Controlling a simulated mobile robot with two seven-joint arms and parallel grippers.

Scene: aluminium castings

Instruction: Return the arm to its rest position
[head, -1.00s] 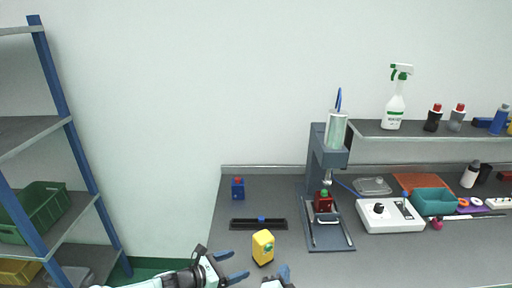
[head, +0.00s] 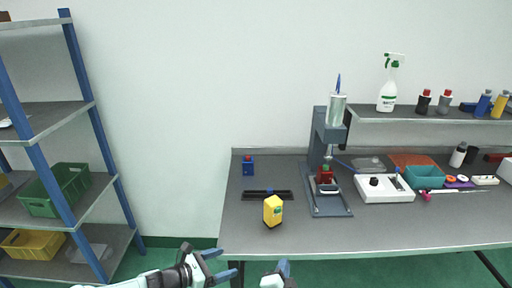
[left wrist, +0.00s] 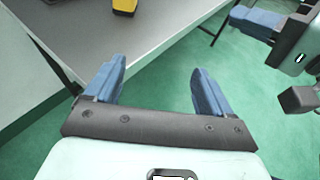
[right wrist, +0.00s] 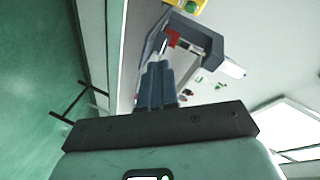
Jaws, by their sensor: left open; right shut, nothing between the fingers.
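My left gripper (head: 222,266) is in front of the table's front edge, low in the head view. In the left wrist view its blue fingers (left wrist: 158,88) are apart with nothing between them. My right gripper (head: 284,268) shows at the bottom of the head view, to the right of the left one. In the right wrist view its fingers (right wrist: 156,84) are together and empty. Both grippers are clear of the table (head: 400,228) and of the things on it.
A yellow block (head: 272,211) stands near the table's front left. A dark press (head: 330,160), a white control box (head: 384,188) and a teal bin (head: 425,176) stand further right. A shelf rack (head: 84,130) is at the left.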

